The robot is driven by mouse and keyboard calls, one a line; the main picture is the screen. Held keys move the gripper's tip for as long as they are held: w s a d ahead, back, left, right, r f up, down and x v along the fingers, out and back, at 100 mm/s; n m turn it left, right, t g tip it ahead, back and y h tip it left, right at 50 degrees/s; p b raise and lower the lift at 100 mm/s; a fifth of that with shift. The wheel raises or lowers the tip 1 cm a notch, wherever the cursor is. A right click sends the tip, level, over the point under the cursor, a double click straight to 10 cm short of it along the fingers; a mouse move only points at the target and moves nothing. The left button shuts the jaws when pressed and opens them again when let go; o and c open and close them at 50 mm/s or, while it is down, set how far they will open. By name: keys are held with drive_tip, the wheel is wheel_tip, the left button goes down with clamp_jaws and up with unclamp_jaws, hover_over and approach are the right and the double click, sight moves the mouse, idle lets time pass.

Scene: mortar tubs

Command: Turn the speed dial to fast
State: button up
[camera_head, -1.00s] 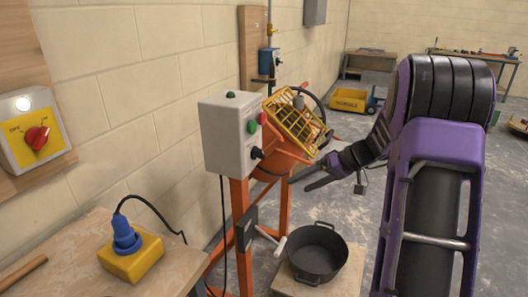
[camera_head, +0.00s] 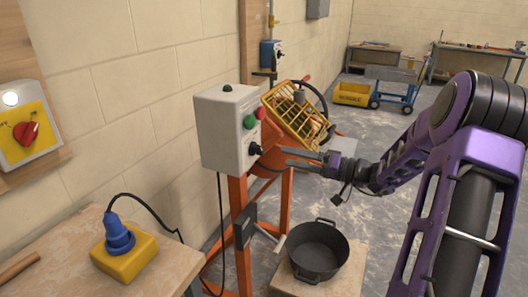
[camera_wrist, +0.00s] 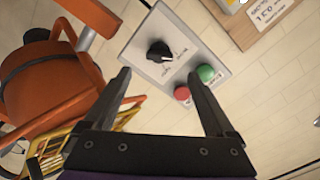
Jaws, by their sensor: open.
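The speed dial is a black knob (camera_head: 255,149) on the front of a grey control box (camera_head: 225,128). In the wrist view the black dial (camera_wrist: 159,52) sits on the box's pale panel, with small printed marks beside it that I cannot read. My gripper (camera_head: 287,157) is open and empty, just right of the dial, its fingers pointing toward the box. In the wrist view my gripper (camera_wrist: 158,76) has its two fingers spread, with the dial just beyond and between the tips. I see no contact with the dial.
Green (camera_wrist: 205,73) and red (camera_wrist: 182,93) buttons sit beside the dial, close to one finger. An orange mixer with a yellow guard grille (camera_head: 290,112) stands behind the box. A black tub (camera_head: 318,249) stands below, and a yellow plug box (camera_head: 125,258) on the bench at left.

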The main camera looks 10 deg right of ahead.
sight(262, 151)
drive_tip(key=x, duration=0.8)
drive_tip(key=shift+w+a, duration=0.25)
drive_tip(key=shift+a, duration=0.05)
drive_tip(key=c, duration=1.4)
